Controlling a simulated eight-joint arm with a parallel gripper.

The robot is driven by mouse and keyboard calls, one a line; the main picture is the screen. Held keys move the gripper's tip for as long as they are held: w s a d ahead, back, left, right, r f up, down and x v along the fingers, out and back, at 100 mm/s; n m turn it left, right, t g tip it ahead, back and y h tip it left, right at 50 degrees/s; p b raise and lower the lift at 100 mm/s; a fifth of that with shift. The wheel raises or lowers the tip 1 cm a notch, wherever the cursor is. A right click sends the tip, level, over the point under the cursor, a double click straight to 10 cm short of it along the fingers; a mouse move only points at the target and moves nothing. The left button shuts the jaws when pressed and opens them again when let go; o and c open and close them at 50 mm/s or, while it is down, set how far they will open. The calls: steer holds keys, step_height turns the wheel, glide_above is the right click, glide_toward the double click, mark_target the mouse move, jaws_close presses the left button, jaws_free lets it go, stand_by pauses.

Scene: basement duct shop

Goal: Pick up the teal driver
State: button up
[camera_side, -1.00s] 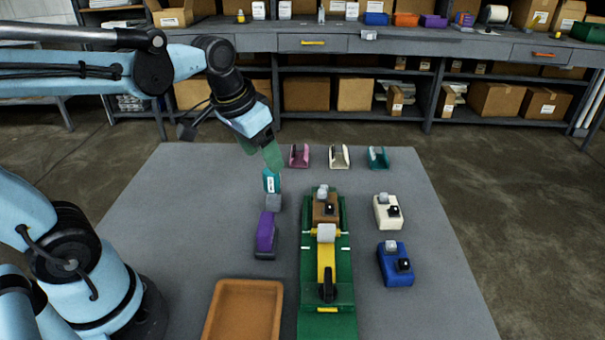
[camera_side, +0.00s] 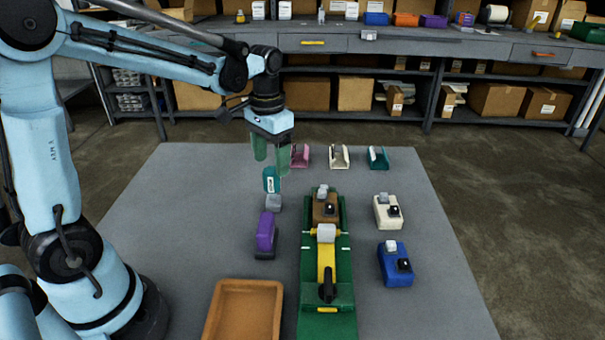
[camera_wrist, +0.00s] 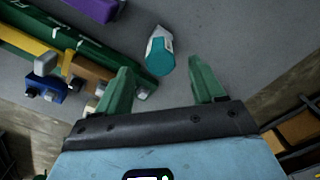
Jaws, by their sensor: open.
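The green fixture (camera_side: 343,280) lies to the right. Pink (camera_side: 300,157), white (camera_side: 339,157) and teal (camera_side: 378,158) holders stand behind. White (camera_side: 388,212) and blue (camera_side: 394,265) blocks are at right; an orange tray (camera_side: 216,315) in front.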

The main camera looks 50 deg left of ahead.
mark_target(271, 183)
steer(key=shift+s+f, duration=0.2)
steer(key=shift+f, duration=3.3)
steer(key=c, duration=1.2)
